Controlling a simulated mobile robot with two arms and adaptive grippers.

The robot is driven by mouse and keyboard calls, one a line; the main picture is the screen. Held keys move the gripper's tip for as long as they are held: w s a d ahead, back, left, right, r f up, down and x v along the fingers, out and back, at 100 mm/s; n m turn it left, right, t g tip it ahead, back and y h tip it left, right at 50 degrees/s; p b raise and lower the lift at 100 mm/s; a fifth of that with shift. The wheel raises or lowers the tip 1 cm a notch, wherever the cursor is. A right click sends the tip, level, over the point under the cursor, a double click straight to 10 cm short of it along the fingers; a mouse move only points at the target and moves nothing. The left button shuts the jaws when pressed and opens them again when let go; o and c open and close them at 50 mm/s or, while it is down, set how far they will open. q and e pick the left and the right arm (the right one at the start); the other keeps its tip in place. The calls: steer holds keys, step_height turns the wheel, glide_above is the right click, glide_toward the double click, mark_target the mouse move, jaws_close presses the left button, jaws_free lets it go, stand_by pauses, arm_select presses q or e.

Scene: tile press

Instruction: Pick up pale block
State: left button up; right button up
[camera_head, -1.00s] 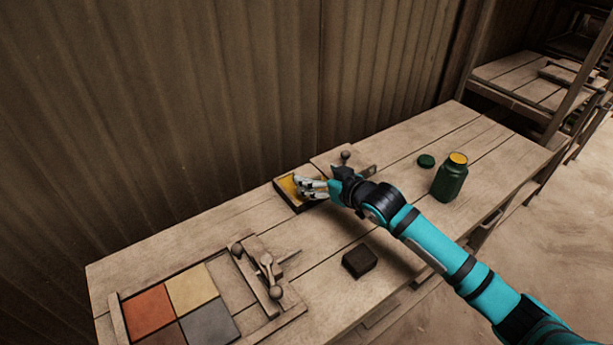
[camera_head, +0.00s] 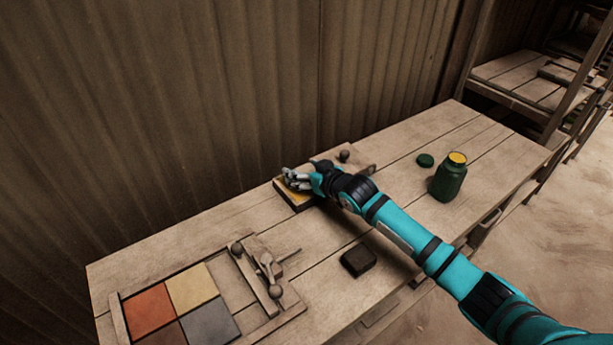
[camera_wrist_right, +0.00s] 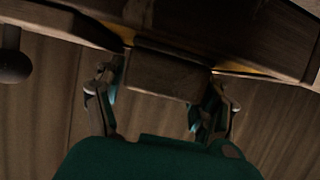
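A block (camera_wrist_right: 165,75) with a plain wood-toned face, dim in shadow, shows in the right wrist view; I take it to be the pale block. It sits at the small dark box with a yellow inside (camera_head: 296,204), and I cannot make it out in the head view. My right gripper (camera_head: 295,179) is over that box. In the right wrist view its two fingers (camera_wrist_right: 163,88) stand on either side of the block, close to its sides. Whether they press on it is not clear. My left gripper is out of view.
A framed tile press with red, yellow and grey tiles (camera_head: 194,288) lies at the front left. A dark block (camera_head: 358,260) is in front of my right arm. A corrugated wall (camera_head: 230,100) rises behind.

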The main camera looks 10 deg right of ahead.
steer(key=c, duration=0.9)
steer(key=shift+r, duration=0.1)
